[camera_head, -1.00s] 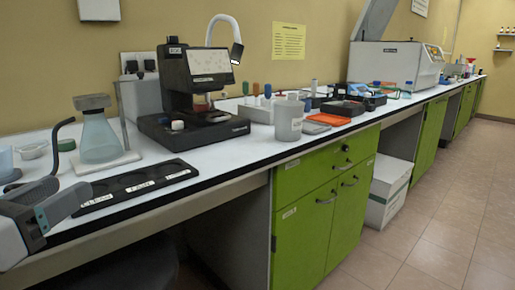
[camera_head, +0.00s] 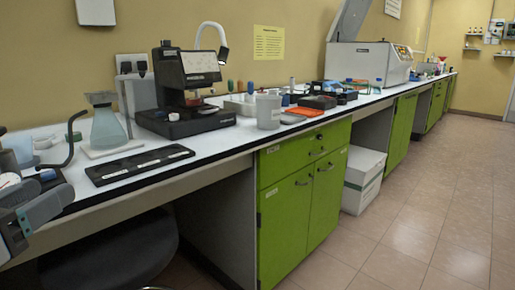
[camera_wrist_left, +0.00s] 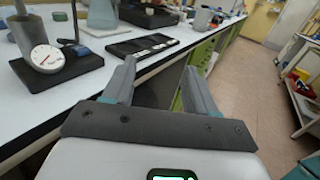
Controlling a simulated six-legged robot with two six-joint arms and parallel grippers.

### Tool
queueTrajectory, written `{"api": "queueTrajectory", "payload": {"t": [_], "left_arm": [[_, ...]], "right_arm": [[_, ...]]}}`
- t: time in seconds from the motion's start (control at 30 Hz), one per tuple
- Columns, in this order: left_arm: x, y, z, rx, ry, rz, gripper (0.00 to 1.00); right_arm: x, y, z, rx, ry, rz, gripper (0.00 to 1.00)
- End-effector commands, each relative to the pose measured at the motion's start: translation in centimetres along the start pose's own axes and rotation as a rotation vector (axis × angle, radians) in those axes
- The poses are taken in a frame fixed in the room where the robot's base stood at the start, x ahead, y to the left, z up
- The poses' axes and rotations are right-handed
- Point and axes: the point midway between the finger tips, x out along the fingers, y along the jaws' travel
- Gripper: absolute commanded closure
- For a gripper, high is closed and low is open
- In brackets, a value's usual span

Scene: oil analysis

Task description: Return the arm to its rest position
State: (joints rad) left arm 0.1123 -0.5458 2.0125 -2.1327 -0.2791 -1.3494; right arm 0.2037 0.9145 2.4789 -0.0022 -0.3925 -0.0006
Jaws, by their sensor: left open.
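My left gripper (camera_head: 40,208) is at the lower left of the head view, by the front edge of the bench. In the left wrist view its two fingers (camera_wrist_left: 160,88) are spread apart with nothing between them. They point along the front of the white bench (camera_wrist_left: 62,98), past its edge. My right gripper is in neither view.
A black tray (camera_head: 140,164) lies near the bench edge, with a flask (camera_head: 107,130) behind it. A dial gauge stand (camera_wrist_left: 46,58) is left of the fingers. A dark stool (camera_head: 110,252) stands below. The floor (camera_head: 420,200) to the right is clear.

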Motion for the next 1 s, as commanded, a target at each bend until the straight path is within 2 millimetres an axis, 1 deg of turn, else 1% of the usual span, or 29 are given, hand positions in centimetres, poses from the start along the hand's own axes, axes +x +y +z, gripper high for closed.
{"api": "queueTrajectory", "payload": {"t": [0.03,0.17,0.27,0.37,0.47,0.53,0.57,0.6,0.67,0.7,0.77,0.8,0.87,0.9,0.97,1.0], "left_arm": [[0.6,0.1,1.6,-0.003,0.012,-0.002,0.43],[2.6,0.0,1.7,-0.016,0.063,-0.017,0.43],[4.3,-0.2,1.4,-0.03,0.115,-0.033,0.43],[6.2,-0.6,0.6,-0.048,0.182,-0.055,0.43],[8.3,-1.4,-0.7,-0.096,0.266,-0.082,0.43],[9.9,-2.2,-2.0,-0.157,0.341,-0.104,0.43],[10.6,-2.7,-2.7,-0.192,0.38,-0.114,0.43],[11.4,-3.5,-3.8,-0.251,0.437,-0.126,0.43],[12.4,-5.1,-5.9,-0.375,0.538,-0.135,0.43],[12.8,-6.3,-7.5,-0.481,0.612,-0.131,0.43],[12.9,-8.3,-10.1,-0.665,0.728,-0.101,0.43],[12.6,-9.7,-11.9,-0.8,0.808,-0.063,0.43],[11.5,-11.8,-14.5,-1.019,0.929,0.027,0.43],[10.3,-13.3,-16.2,-1.176,1.01,0.113,0.43],[8.0,-15.6,-18.6,-1.424,1.123,0.295,0.43],[6.0,-17.0,-20.2,-1.589,1.185,0.452,0.43]], "right_arm": [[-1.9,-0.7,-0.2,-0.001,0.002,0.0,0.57],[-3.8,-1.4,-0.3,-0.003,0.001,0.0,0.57],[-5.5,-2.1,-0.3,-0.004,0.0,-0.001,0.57],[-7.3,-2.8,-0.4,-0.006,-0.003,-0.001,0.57],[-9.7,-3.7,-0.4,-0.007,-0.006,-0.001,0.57],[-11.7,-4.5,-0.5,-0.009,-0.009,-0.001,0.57],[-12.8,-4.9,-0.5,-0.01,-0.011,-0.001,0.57],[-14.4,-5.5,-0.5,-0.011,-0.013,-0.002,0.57],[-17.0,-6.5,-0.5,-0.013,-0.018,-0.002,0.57],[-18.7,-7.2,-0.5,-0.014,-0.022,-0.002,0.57],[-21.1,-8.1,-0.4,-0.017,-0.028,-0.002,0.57],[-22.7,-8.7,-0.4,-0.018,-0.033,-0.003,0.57],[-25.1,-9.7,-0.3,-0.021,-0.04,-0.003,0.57],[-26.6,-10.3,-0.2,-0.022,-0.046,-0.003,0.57],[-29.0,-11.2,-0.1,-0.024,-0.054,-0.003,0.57],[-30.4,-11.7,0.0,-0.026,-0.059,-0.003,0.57]]}}
